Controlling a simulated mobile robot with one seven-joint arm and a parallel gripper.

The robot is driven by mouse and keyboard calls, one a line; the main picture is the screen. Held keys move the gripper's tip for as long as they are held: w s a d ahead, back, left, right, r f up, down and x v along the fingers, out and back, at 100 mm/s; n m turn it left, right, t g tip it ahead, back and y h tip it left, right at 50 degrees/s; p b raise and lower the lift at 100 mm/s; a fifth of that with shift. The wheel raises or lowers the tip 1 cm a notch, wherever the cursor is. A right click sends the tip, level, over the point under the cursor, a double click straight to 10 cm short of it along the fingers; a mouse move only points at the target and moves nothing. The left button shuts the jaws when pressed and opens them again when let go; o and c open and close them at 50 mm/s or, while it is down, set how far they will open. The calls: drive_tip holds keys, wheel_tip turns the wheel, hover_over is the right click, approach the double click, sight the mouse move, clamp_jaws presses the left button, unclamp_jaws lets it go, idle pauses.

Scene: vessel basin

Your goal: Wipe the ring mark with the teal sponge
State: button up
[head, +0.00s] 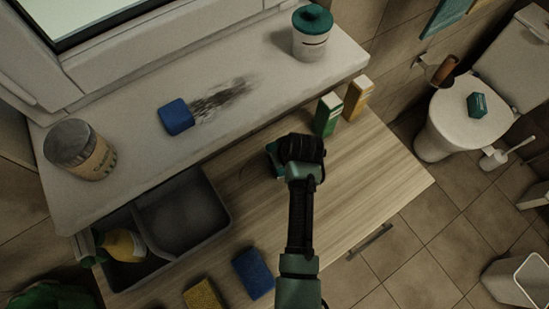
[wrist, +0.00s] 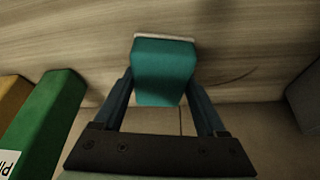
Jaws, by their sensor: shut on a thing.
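The teal sponge (wrist: 165,72) is between the two fingers of my gripper (wrist: 166,98), with a pale strip along its far edge. In the head view a teal bit of the sponge (head: 272,157) shows at the left of my gripper (head: 300,148), over the wooden counter. My gripper is shut on it. I cannot tell whether the sponge touches the wood. A thin dark curved mark (wrist: 236,79), perhaps part of the ring mark, shows on the wood right of the sponge in the wrist view. I see no clear ring in the head view; my arm hides part of the counter.
A green box (head: 327,115) and a yellow box (head: 356,97) stand right of my gripper. A grey basin (head: 222,196) is at left, holding a yellow bottle (head: 122,244). Blue (head: 254,272) and yellow (head: 203,295) sponges lie in front. The ledge (head: 262,110) has a dark smear.

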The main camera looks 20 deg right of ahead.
sight(253, 171)
drive_tip(key=shift+d, duration=0.3)
drive_tip(key=shift+f, duration=0.1)
drive_tip(key=shift+a, duration=0.15)
drive_tip(key=shift+s+a+p, duration=0.35)
drive_tip(key=shift+a+p, duration=0.25)
drive_tip(key=shift+a, duration=0.35)
drive_tip(key=shift+s+a+p, duration=0.3)
drive_tip(key=shift+a+p, duration=0.3)
drive_tip(key=shift+a, duration=0.4)
drive_tip(key=shift+s+a+p, duration=0.35)
drive_tip(key=shift+a+p, duration=0.25)
drive_tip(key=shift+a, duration=0.35)
drive_tip(key=shift+s+a+p, duration=0.25)
drive_tip(key=shift+a+p, duration=0.1)
drive_tip(key=shift+a, duration=0.6)
drive_tip(key=shift+s+a+p, duration=0.3)
drive_tip(key=shift+a, duration=0.6)
drive_tip(key=shift+s+a+p, duration=0.25)
drive_tip(key=shift+a+p, duration=0.1)
drive_tip(key=shift+a, duration=0.6)
